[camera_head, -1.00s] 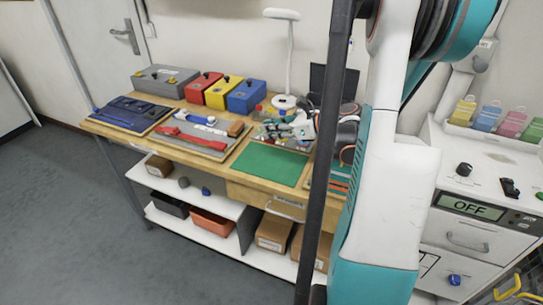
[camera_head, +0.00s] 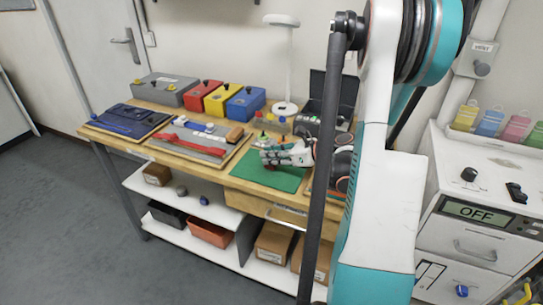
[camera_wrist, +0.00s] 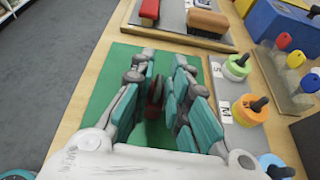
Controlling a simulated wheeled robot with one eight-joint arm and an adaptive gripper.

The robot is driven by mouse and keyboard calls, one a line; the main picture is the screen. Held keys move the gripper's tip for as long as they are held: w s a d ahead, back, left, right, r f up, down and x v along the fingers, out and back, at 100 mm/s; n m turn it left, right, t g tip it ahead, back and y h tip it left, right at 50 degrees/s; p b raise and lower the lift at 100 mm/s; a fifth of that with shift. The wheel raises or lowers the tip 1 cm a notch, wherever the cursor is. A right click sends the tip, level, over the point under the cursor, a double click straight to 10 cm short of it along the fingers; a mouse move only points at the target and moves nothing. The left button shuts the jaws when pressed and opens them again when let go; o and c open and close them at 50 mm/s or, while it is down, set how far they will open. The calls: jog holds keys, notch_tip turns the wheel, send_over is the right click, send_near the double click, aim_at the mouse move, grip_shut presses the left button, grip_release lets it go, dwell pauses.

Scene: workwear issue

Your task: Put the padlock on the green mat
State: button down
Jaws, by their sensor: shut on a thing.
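The green mat (camera_head: 284,182) lies flat on the wooden workbench, near its front edge. In the wrist view the mat (camera_wrist: 98,92) spreads below and around my fingers. My gripper (camera_head: 268,157) is over the mat in the head view. In the wrist view my gripper (camera_wrist: 158,88) is shut on a small dark red thing (camera_wrist: 156,92), probably the padlock. Fingers hide most of it. I cannot tell whether it touches the mat.
A grey tray (camera_head: 196,143) with a red tool lies left of the mat. Red, yellow and blue boxes (camera_head: 245,103) stand behind.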

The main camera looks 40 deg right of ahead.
jog(key=c, duration=1.5)
grip_release()
jog(key=shift+f, duration=0.1)
jog(key=shift+c, duration=0.2)
jog(key=shift+s+r, duration=0.1)
jog(key=shift+r, duration=0.15)
jog(key=p+v, duration=0.4)
jog(key=v, duration=0.7)
jog(key=shift+s+d, duration=0.2)
jog(key=shift+s, duration=0.15)
